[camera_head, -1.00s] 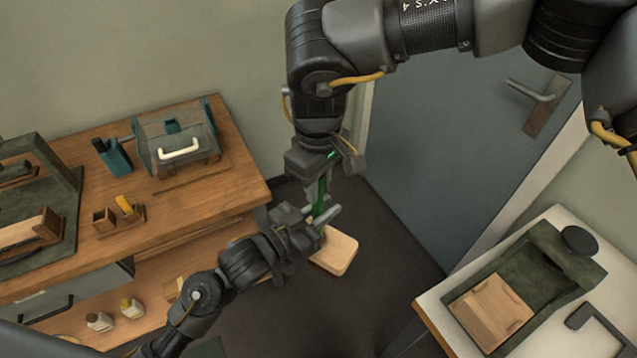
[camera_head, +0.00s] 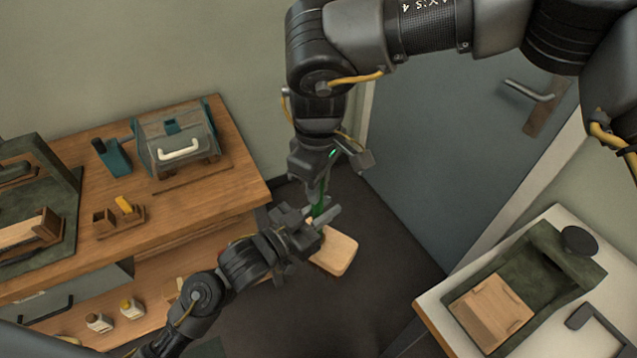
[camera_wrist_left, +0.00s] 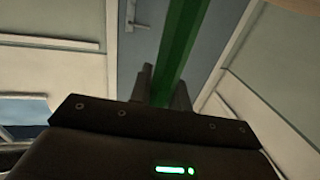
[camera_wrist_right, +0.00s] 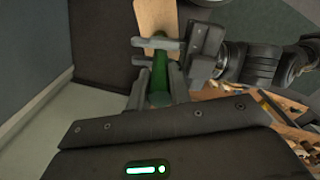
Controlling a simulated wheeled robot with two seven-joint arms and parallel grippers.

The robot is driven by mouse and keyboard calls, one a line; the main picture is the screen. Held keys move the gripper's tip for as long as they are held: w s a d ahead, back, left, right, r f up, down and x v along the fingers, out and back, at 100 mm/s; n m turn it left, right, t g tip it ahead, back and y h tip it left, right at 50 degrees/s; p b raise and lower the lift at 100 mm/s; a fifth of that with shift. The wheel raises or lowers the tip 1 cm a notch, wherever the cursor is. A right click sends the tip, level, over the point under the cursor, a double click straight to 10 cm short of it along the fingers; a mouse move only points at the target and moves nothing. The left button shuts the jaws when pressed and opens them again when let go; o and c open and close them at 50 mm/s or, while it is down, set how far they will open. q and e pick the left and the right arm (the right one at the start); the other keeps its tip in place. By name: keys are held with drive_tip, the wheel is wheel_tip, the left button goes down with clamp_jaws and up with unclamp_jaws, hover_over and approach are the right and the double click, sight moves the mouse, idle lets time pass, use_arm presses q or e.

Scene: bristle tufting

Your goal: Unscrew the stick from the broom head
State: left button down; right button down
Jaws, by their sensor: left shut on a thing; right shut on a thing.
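The broom head is a pale wooden block (camera_head: 336,252), below both grippers in the head view. It also shows at the top of the right wrist view (camera_wrist_right: 155,14). The green stick (camera_head: 319,207) stands roughly upright above it; it fills the middle of the left wrist view (camera_wrist_left: 183,45). My left gripper (camera_head: 318,219) is shut on the stick low down, close to the head. My right gripper (camera_head: 322,190), pointing down, is shut on the stick higher up; its fingers show in the right wrist view (camera_wrist_right: 160,88). The joint between stick and head is hidden.
A wooden workbench (camera_head: 225,170) on the left carries a grey-green toolbox (camera_head: 180,140), a teal holder (camera_head: 112,157) and small wooden blocks. A pale table (camera_head: 440,300) with a green mat and wooden block stands at right. A door is behind; dark floor lies between.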

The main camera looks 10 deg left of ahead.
drive_tip(key=shift+w+d, duration=0.15)
drive_tip(key=c, duration=1.3)
unclamp_jaws()
drive_tip(key=shift+o, duration=0.5)
drive_tip(key=shift+r, duration=2.3)
drive_tip(key=shift+s+r, duration=0.2)
drive_tip(key=shift+r, duration=0.1)
wheel_tip(320, 180, up, 6)
drive_tip(key=m+t+y, duration=0.1)
drive_tip(key=m, duration=0.3)
wheel_tip(320, 180, down, 12)
drive_tip(key=shift+w+a+r, duration=0.2)
drive_tip(key=shift+a+r, duration=0.05)
drive_tip(key=shift+a, duration=0.05)
